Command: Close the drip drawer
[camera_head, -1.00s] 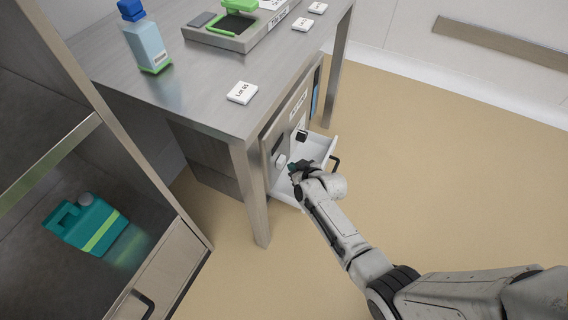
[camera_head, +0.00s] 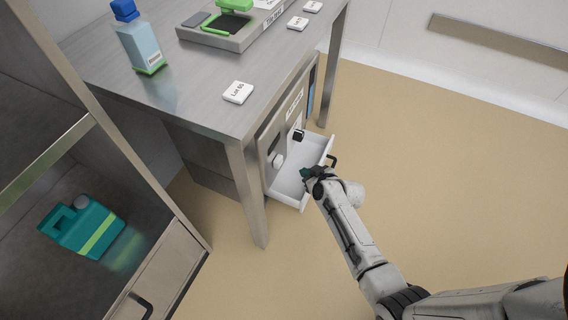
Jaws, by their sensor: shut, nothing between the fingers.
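The drip drawer (camera_head: 287,184) is a white, shallow, open-topped drawer low in the grey cabinet under the steel table. It is pulled out, and its inside shows. A dark handle (camera_head: 332,160) sits on its front. My gripper (camera_head: 305,172) is shut and empty at the drawer's front edge, to the left of the handle in the picture. My arm comes in from the lower right and hides part of the drawer front. I cannot tell whether the fingers touch the drawer.
The steel table (camera_head: 195,95) stands over the cabinet, and its front leg (camera_head: 248,195) is just left of the drawer. A shelf unit at left holds a green canister (camera_head: 82,228). A blue-capped bottle (camera_head: 140,42) stands on the table. The floor at right is clear.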

